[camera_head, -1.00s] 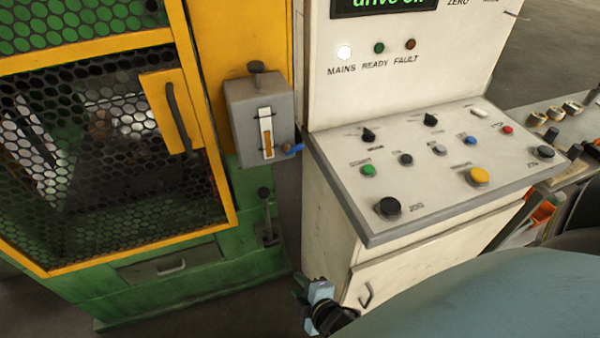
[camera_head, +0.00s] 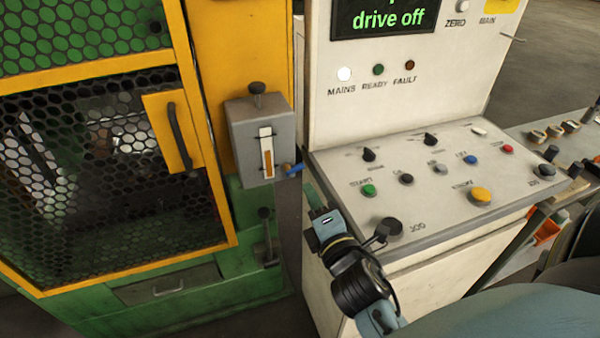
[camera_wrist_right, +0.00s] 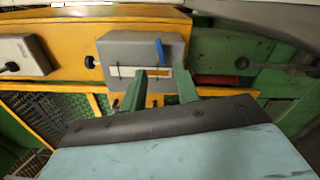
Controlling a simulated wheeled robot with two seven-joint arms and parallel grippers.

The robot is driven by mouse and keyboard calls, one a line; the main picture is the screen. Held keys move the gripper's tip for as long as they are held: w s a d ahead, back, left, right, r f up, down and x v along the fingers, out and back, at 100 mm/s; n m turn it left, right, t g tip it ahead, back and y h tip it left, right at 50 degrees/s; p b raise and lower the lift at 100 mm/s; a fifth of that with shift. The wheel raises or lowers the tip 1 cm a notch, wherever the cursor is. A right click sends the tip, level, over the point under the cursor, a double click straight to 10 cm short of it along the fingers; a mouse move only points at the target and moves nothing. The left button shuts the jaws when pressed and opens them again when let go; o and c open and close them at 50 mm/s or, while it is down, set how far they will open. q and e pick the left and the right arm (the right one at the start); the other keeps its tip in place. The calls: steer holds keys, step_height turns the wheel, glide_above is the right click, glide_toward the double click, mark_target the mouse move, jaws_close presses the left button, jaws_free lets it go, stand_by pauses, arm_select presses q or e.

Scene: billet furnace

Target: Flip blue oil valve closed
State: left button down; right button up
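The blue oil valve lever (camera_head: 293,168) sticks out at the lower right of a grey oil box (camera_head: 240,150) with an amber sight glass. In the right wrist view the blue lever (camera_wrist_right: 160,48) stands above the sight-glass strip on the grey box (camera_wrist_right: 120,47). My right gripper (camera_head: 314,196) is below and slightly right of the lever in the head view, apart from it. In the right wrist view its two green fingers (camera_wrist_right: 161,88) are spread with nothing between them, pointing at the box. My left gripper is not in view.
The white control console (camera_head: 430,170) with buttons and knobs stands close to the right of my right gripper. The yellow-green machine with its mesh door (camera_head: 110,180) is on the left. A black-knobbed lever (camera_head: 266,235) stands below the box. A narrow gap separates machine and console.

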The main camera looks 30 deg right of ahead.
mark_target(297, 170)
steer(key=x, duration=0.8)
steer(key=shift+w, duration=0.1)
jaws_close()
